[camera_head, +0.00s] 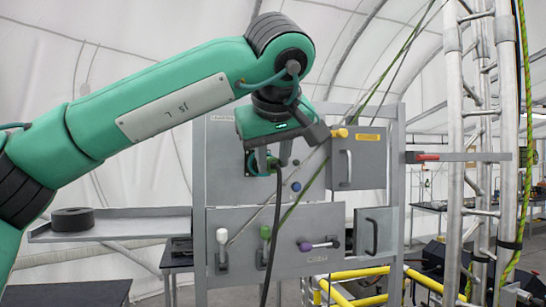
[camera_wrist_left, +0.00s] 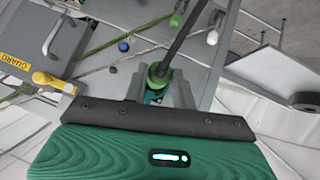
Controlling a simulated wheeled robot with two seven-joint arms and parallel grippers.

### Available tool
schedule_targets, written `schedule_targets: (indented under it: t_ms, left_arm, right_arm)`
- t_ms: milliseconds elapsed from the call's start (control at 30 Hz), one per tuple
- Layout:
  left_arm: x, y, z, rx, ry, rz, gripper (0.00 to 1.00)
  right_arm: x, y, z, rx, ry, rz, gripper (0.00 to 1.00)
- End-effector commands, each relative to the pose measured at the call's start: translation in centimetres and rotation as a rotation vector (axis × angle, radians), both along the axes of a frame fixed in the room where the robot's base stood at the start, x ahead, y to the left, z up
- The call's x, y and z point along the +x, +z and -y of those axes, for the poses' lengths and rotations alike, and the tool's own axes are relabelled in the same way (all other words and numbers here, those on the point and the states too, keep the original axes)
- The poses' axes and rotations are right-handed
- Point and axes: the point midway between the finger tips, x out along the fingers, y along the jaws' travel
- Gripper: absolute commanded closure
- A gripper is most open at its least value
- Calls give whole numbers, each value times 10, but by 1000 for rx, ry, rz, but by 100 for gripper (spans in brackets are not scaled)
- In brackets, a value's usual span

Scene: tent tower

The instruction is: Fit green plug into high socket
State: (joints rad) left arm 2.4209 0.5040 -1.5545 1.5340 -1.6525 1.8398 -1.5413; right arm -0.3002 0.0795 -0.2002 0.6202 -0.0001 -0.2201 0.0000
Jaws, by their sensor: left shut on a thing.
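My left gripper (camera_head: 273,160) is in front of the upper left of the grey panel (camera_head: 222,170), pointing at it. It is shut on the green plug (camera_head: 277,167), whose black cable hangs down past the lower panel. In the left wrist view the green plug (camera_wrist_left: 157,77) sits between the grey fingers, with the cable running up and away. A dark opening with green around it, likely the high socket (camera_head: 250,163), shows just behind the fingers. The gripper hides much of it. I cannot tell whether the plug is in it. My right gripper is not in view.
A blue knob (camera_head: 296,187) and a yellow-handled door (camera_head: 367,165) are right of the gripper. A shelf with a black roll (camera_head: 72,219) is at left. A metal truss (camera_head: 507,120) stands at right.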

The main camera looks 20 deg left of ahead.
Motion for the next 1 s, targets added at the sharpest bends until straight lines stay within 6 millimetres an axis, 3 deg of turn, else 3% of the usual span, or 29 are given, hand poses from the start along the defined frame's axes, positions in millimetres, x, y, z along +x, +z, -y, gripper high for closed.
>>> schedule_targets:
  t_ms: [1000]
  left_arm:
    - [8, 1, -6, -2, 0, 0, 97]
  right_arm:
    - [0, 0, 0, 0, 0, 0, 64]
